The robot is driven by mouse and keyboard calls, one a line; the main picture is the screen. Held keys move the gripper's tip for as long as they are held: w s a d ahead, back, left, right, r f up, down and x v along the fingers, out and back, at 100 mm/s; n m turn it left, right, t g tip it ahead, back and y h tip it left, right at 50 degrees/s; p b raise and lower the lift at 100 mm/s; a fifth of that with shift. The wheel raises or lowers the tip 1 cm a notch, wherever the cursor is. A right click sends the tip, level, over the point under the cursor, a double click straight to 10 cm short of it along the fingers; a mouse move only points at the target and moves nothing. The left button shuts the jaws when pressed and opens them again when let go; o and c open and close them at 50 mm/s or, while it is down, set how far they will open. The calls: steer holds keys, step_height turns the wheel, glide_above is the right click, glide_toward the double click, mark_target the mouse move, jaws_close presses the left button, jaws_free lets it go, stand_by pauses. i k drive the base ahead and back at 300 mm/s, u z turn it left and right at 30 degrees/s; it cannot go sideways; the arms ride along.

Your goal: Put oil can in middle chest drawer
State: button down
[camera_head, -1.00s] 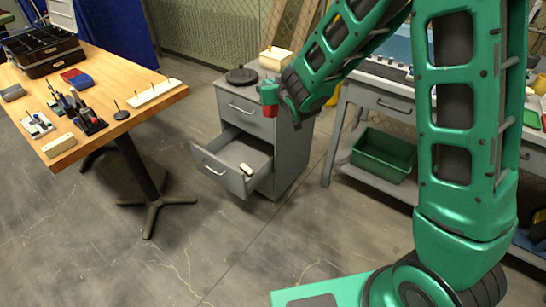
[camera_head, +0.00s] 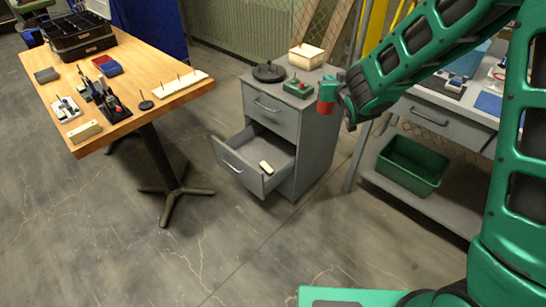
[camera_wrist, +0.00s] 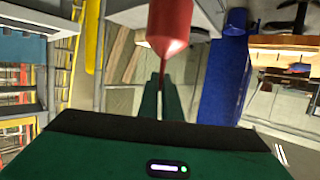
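The red oil can (camera_head: 326,107) is in my gripper (camera_head: 328,91). Its red cone and thin spout also show large in the wrist view (camera_wrist: 170,28), in front of the gripper's green fingers. The grey chest (camera_head: 314,130) stands in the middle of the head view. Its drawer below the top one, the middle drawer (camera_head: 240,172), is pulled open and holds a small cream block (camera_head: 266,167). My gripper and the can appear in front of the chest's right side, higher than the open drawer and to its right. The fingertips' contact with the can is partly hidden.
On the chest top are a dark round piece (camera_head: 269,72), a green box (camera_head: 297,88) and a cream box (camera_head: 306,57). A wooden table (camera_head: 170,98) with tools stands left. A workbench with a green bin (camera_head: 412,165) stands right. Floor before the drawer is clear.

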mark_target(245, 152)
steer(key=i, duration=1.6)
steer(key=u, duration=0.15)
